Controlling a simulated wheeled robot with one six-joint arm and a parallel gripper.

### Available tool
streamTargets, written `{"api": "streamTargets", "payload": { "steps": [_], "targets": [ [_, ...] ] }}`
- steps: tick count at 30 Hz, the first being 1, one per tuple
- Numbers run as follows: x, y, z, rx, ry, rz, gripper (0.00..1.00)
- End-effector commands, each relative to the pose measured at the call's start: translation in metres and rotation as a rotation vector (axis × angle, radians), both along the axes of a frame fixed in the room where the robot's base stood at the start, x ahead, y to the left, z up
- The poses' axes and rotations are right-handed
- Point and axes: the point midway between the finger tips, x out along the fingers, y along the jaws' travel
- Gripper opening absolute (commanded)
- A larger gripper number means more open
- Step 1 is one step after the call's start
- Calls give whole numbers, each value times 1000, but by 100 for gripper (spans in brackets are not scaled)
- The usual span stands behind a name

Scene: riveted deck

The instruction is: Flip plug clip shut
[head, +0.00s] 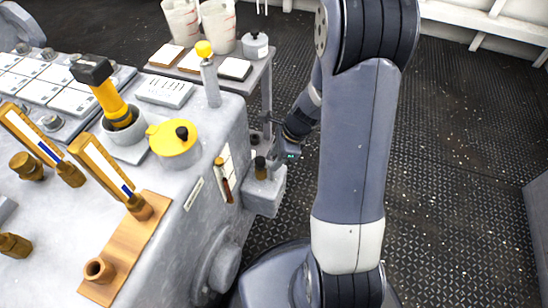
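My gripper (268,150) is at the right side of the grey console, low down, beside a small grey box (264,198) fixed to the console's side. A short dark and brown cylindrical piece (261,170) stands up from the top of that box, close to my gripper. I cannot tell whether they touch. A clip cannot be made out at this size, and its position cannot be told. The fingers are small and partly hidden, so their opening does not show.
The console top (190,225) carries a yellow-lidded pot (174,142), a yellow-handled tool in a cup (112,105) and a wooden board (128,245). A side table (258,78) with jugs stands behind. The riveted deck (455,160) on the right is clear.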

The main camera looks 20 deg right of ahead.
Motion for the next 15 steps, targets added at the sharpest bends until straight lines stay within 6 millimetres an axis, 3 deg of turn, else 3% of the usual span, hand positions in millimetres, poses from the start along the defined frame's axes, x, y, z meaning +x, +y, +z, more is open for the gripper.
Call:
{"api": "streamTargets", "payload": {
  "steps": [1,9,15],
  "targets": [
    [0,-4,14,-1,-3,-2,39],
    [-5,-24,64,-1,-4,-4,39],
    [-8,-33,83,0,-1,-2,39]
  ]
}}
